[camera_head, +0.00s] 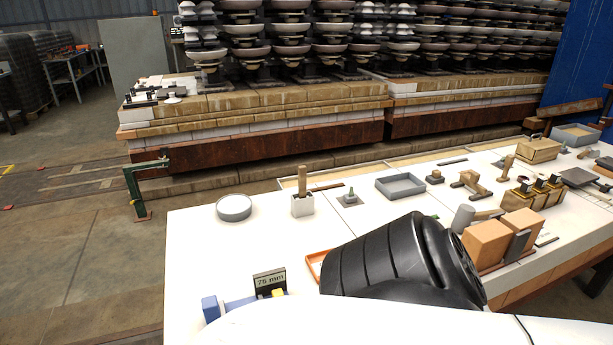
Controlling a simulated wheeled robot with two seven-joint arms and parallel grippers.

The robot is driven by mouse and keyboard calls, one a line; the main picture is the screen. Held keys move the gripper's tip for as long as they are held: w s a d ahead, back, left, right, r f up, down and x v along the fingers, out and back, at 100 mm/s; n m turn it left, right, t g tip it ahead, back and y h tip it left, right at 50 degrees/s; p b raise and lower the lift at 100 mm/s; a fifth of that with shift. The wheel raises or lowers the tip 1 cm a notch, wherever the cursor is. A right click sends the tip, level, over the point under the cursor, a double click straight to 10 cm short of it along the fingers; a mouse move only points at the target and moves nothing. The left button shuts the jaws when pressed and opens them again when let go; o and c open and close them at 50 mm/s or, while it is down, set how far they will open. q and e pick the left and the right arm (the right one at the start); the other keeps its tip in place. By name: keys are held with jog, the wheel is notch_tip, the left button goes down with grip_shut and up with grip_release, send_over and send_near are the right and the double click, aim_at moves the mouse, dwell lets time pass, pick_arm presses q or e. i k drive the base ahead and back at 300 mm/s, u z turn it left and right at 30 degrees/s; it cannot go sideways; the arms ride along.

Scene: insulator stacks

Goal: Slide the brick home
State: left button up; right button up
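Two orange-tan bricks stand side by side at the right of the white table in the head view. The nearer brick (486,244) and the farther brick (522,224) have a dark upright plate (516,246) between them. I cannot tell which one the task means. A large black and white part of my arm fills the lower middle and hides the table behind it. An orange-rimmed tray (313,268) shows partly behind it. Neither of my grippers can be seen.
A "75 mm" sign (270,281) and a blue block (211,308) are at the near left. A grey round dish (234,207), a white block with a wooden handle (302,204) and a grey tray (400,186) stand farther back. The table's left part is mostly clear.

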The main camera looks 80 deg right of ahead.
aim_at(485, 243)
jog(key=u, duration=0.25)
jog(key=k, duration=1.7)
jog(key=z, duration=0.9)
